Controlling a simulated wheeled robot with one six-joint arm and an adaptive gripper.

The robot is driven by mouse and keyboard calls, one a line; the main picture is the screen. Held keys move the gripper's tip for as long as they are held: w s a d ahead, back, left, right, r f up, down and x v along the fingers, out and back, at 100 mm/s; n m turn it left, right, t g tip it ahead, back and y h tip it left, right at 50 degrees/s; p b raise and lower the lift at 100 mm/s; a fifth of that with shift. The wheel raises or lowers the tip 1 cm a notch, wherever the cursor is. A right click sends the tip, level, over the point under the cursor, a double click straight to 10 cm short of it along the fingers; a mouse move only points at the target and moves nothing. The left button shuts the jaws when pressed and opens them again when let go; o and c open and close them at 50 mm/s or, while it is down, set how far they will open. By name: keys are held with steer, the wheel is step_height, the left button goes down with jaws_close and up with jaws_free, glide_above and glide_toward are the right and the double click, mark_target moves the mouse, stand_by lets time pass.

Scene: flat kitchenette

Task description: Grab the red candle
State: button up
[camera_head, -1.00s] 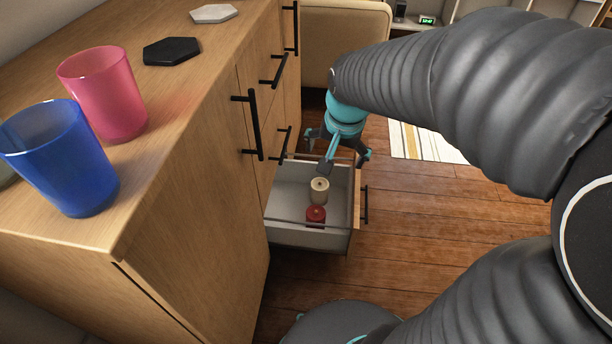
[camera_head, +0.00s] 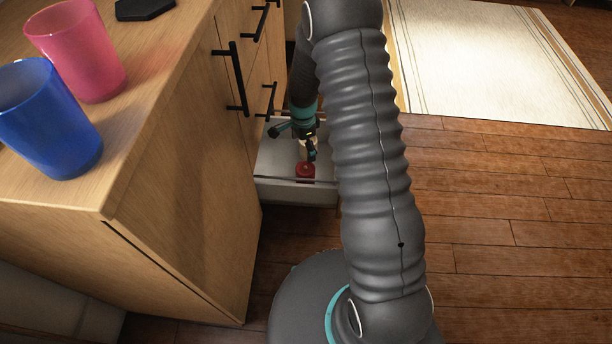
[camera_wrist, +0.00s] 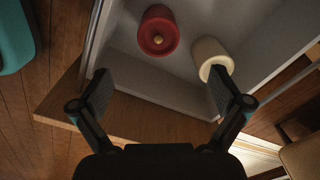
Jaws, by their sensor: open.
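The red candle (camera_head: 306,170) stands in the open drawer (camera_head: 280,188), near its front end in the head view. In the wrist view the red candle (camera_wrist: 158,32) is at the top middle, ahead of the fingertips. A cream candle (camera_wrist: 211,56) stands close to the right of it, by the right fingertip. In the head view the cream candle is mostly hidden behind my gripper (camera_head: 306,146). My gripper is above the drawer, and its fingers are spread and empty in the wrist view (camera_wrist: 162,92). Neither finger clearly touches a candle.
The drawer's walls enclose both candles. The wooden cabinet (camera_head: 190,190) with black handles (camera_head: 236,78) rises to the left. A blue cup (camera_head: 48,120) and a pink cup (camera_head: 78,48) stand on its top. Open wooden floor (camera_head: 500,220) lies to the right, with a striped rug (camera_head: 490,60) behind.

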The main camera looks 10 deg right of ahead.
mark_target(304, 166)
step_height(304, 166, down, 10)
steer(key=shift+r, duration=0.1)
steer(key=shift+d+f, duration=0.15)
steer(key=shift+f, duration=1.2)
steer(key=shift+d+f, duration=0.15)
steer(key=shift+f, duration=1.2)
steer(key=c, duration=1.5)
